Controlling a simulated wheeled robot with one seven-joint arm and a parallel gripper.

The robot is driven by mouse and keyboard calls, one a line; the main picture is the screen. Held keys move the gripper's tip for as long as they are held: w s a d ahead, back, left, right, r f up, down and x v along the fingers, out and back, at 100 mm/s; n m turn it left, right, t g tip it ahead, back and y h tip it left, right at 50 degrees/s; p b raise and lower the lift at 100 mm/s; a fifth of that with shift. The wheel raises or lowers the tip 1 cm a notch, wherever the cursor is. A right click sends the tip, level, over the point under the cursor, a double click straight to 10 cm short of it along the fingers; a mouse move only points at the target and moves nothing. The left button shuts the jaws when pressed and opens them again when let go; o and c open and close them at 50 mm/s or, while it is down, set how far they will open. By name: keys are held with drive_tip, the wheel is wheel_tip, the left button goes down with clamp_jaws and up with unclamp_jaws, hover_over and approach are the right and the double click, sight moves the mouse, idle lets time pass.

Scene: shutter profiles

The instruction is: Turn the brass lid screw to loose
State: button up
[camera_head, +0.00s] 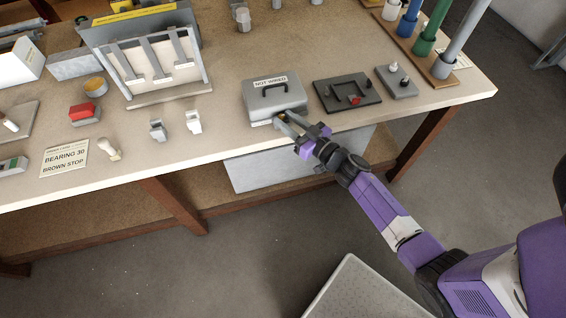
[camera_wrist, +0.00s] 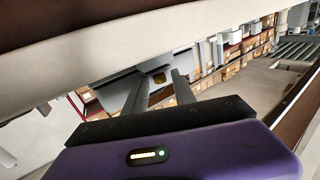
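A grey box (camera_head: 274,95) with a dark handle on its lid and a label reading "NOT WIRED" sits near the front edge of the bench. My gripper (camera_head: 281,118) is at the front of the box, reaching in from the lower right. The screw is hidden or too small in the head view.
A dark plate (camera_head: 347,94) with a red knob and a smaller grey block (camera_head: 396,81) stand right of the box. A white rack (camera_head: 155,68) stands to the left. A printed card (camera_head: 65,158) lies farther left.

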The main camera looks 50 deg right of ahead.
drive_tip(key=shift+a+f+m+g+h+b, duration=0.15)
drive_tip(key=shift+m+h+b, duration=0.4)
drive_tip(key=shift+h+b, duration=0.35)
drive_tip(key=shift+d+f+m+g+h+b, duration=0.15)
drive_tip(key=shift+m+h+b, duration=0.4)
drive_tip(key=shift+h+b, duration=0.3)
drive_tip(key=m+h+b, duration=0.1)
drive_tip(key=b, duration=0.2)
drive_tip(key=m+g+h+b, duration=0.1)
drive_tip(key=b, duration=0.3)
drive_tip(key=shift+w+a+h, duration=0.1)
drive_tip(key=shift+a+h, duration=0.25)
drive_tip(key=h+b, duration=0.1)
drive_tip(key=b, duration=0.1)
drive_tip(key=shift+a+m+g+b, duration=0.15)
drive_tip(key=shift+m+g+b, duration=0.15)
